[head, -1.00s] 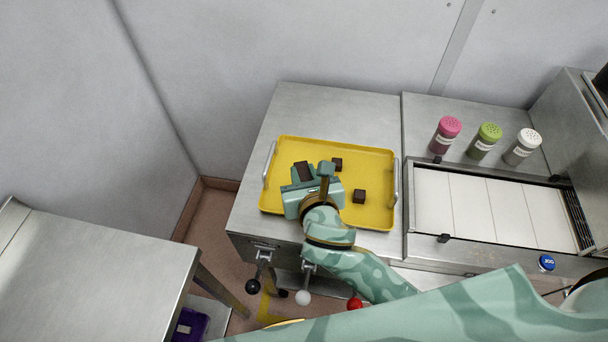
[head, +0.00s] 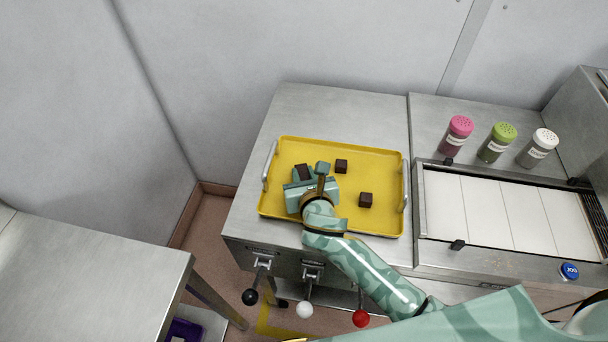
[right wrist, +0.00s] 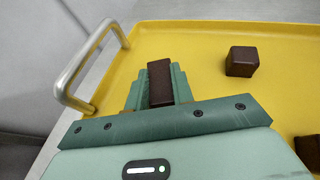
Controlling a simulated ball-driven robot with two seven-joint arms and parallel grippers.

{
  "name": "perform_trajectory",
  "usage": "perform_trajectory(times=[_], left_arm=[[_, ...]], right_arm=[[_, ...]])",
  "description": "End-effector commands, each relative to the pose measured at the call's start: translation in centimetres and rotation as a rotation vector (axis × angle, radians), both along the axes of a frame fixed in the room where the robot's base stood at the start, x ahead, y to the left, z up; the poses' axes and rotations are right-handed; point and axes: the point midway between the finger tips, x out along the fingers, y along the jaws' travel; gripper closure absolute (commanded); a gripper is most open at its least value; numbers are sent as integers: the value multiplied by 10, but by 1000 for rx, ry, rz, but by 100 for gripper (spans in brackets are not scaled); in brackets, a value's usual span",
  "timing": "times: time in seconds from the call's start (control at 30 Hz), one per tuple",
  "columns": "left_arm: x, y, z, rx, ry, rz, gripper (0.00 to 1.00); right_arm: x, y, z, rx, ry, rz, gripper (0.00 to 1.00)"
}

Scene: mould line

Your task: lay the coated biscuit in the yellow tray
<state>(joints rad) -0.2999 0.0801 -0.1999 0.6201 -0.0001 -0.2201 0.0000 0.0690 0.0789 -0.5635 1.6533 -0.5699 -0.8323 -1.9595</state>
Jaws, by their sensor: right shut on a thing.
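The coated biscuit (head: 303,171) is a dark brown bar. My right gripper (right wrist: 158,84) is shut on it, with one finger on each long side. In the right wrist view the biscuit (right wrist: 160,83) points away from the palm, over the left part of the yellow tray (head: 375,160). It looks low over the tray floor; I cannot tell whether it touches. The tray also fills much of the right wrist view (right wrist: 200,60). The near end of the biscuit is hidden by my gripper. My left gripper is not in view.
Two dark brown cubes lie in the tray, one farther back (head: 341,166) and one nearer right (head: 365,200). The tray's metal left handle (right wrist: 82,68) is close to my gripper. Shaker bottles (head: 497,142) and a white-slatted belt (head: 500,210) stand to the right.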

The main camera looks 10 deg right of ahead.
Motion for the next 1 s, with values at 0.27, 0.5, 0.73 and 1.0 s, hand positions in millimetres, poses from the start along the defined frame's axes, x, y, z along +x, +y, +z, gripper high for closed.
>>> perform_trajectory(times=[0.27, 0.5, 0.73, 1.0], left_arm=[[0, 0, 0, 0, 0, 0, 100], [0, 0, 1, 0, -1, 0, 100], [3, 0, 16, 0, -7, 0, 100], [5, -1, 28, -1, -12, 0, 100]], right_arm=[[0, 0, -2, 0, 1, 0, 55], [-2, 0, 2, -1, 0, 0, 55], [-43, 0, 20, -1, 1, 1, 55], [-96, 0, 41, -1, 1, 0, 55]])
